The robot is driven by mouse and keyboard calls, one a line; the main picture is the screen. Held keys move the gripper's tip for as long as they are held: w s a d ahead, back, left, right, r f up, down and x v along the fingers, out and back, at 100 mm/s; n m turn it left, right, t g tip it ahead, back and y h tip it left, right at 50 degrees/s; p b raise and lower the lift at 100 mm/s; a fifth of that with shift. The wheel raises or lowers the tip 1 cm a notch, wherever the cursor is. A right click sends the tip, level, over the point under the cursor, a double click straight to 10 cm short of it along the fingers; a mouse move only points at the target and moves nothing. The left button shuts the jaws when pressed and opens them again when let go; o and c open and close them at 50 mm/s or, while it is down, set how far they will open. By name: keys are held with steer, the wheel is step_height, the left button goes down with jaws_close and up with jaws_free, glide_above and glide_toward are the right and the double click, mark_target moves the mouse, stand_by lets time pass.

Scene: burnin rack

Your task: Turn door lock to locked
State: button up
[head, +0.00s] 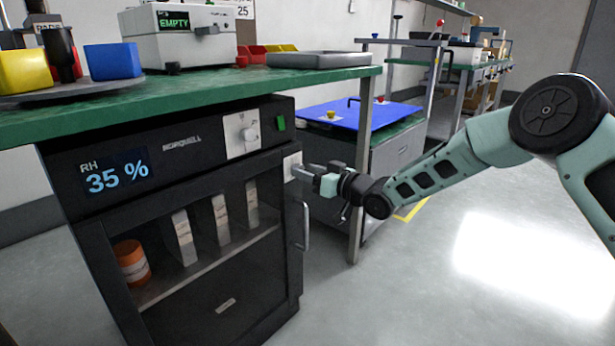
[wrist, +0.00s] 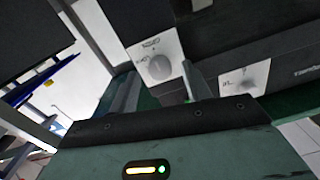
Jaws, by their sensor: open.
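The door lock is a round grey knob on a white plate (head: 292,165) at the upper right corner of the dark cabinet's glass door (head: 215,235). In the wrist view the lock knob (wrist: 159,67) lies just beyond and between my fingers. Small lettering around it is too blurred to read, so the lock's setting cannot be told. My gripper (head: 303,172) is open, with its fingertips at the lock plate; it also shows in the wrist view (wrist: 162,88). Whether a finger touches the knob cannot be told. In the head view the fingers partly hide the lock.
A second dial (head: 249,134) and a green switch (head: 280,123) sit on the cabinet's top panel. A vertical door handle (head: 304,226) is below the lock. The floor at right is clear.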

steer(key=shift+w+a, duration=0.15)
steer(key=shift+a, duration=0.1)
steer(key=c, duration=1)
steer(key=shift+n, duration=0.3)
steer(key=shift+a+n+h+b, duration=0.1)
steer(key=shift+n+h+b, duration=0.3)
steer(key=shift+n+b, duration=5.7)
steer(key=n+p, duration=0.4)
steer(key=n, duration=0.1)
